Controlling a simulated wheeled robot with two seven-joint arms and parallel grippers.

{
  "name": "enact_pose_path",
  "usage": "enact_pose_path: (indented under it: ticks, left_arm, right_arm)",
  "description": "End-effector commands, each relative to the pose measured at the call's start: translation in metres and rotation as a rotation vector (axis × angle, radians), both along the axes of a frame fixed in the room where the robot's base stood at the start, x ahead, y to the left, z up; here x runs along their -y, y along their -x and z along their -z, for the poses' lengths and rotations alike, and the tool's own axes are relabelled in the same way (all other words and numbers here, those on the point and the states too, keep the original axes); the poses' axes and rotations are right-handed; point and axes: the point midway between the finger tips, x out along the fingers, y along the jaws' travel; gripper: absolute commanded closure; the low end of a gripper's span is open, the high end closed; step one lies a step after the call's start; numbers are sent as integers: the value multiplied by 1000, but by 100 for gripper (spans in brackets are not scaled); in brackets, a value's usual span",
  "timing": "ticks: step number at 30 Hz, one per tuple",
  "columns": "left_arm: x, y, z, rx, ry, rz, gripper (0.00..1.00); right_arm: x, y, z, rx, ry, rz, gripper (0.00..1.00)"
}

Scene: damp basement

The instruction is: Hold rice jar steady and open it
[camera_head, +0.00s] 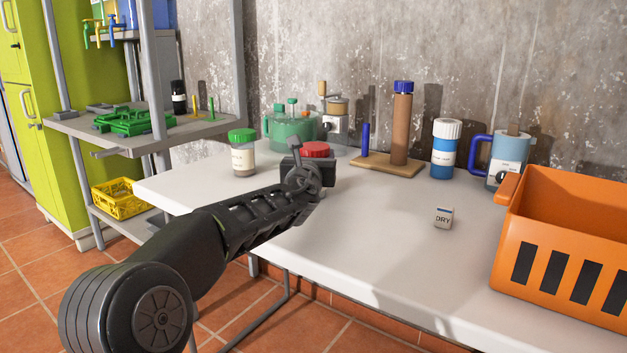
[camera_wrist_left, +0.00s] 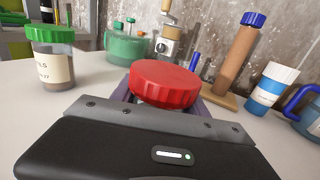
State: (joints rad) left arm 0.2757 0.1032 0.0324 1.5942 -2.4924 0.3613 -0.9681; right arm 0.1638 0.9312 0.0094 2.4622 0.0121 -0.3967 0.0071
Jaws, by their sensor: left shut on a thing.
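A jar with a red ribbed lid (camera_head: 316,150) stands on the white table (camera_head: 390,225). Its lid (camera_wrist_left: 165,83) fills the middle of the left wrist view and sits on the jar. My left gripper (camera_head: 311,172) reaches in from the left and is shut on this jar below the lid. The jar's body and any label are mostly hidden by the gripper, so I cannot read whether it says rice. A green-lidded jar (camera_head: 242,158) with a pale label stands apart to its left; it also shows in the left wrist view (camera_wrist_left: 54,62). My right gripper is not in view.
Behind stand a green container (camera_head: 287,132), a grinder (camera_head: 335,118) and a brown post on a wooden base (camera_head: 400,128). A blue-white bottle (camera_head: 444,150), a blue-handled jug (camera_head: 507,158) and an orange crate (camera_head: 560,240) are right. A small DRY block (camera_head: 443,218) lies in front.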

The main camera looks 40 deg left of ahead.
Motion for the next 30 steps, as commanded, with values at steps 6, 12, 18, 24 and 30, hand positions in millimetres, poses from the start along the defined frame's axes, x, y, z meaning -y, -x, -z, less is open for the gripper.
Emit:
enact_pose_path:
  ticks: [6, 12, 18, 24, 30]
  left_arm:
    - [0, 0, -1, 2, -1, -1, 100]
    - [0, 0, -3, 4, -2, -1, 100]
    - [0, 0, -19, 5, -1, -1, 100]
    - [0, 0, -57, 5, -1, -1, 100]
    - [0, 0, -92, 4, 0, -1, 100]
  right_arm:
    - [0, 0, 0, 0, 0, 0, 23]
    - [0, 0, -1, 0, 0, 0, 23]
    - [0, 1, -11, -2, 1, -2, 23]
    - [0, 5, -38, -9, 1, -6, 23]
    - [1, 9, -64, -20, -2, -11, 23]
